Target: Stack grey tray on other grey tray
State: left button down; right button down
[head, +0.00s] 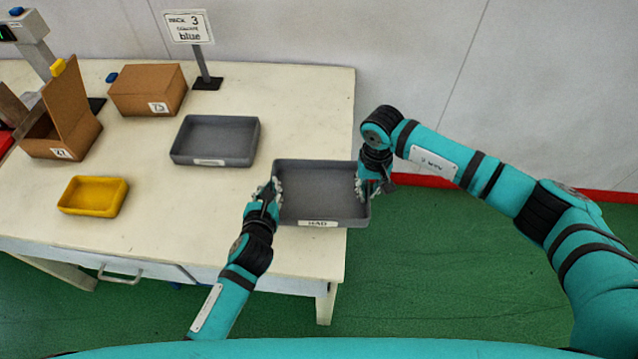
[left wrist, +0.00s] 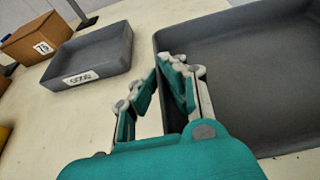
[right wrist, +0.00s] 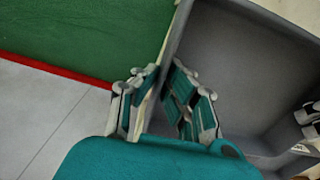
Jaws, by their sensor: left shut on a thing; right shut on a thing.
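A grey tray (head: 322,190) with a white label is at the right end of the table. My left gripper (head: 276,190) is shut on its left wall, and the left wrist view shows the fingers (left wrist: 172,85) on either side of that wall. My right gripper (head: 360,183) is shut on its right wall, also seen in the right wrist view (right wrist: 160,90). The tray is empty and juts past the table's right edge; I cannot tell how high it is above the table. The other grey tray (head: 215,138), empty and labelled, sits on the table to the left and further back.
A yellow tray (head: 93,196) lies at the left front of the table (head: 190,235). The front middle of the table is clear.

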pick_arm(q)
jog(key=shift+a, duration=0.1)
pick_arm(e)
jog(key=shift+d, duration=0.1)
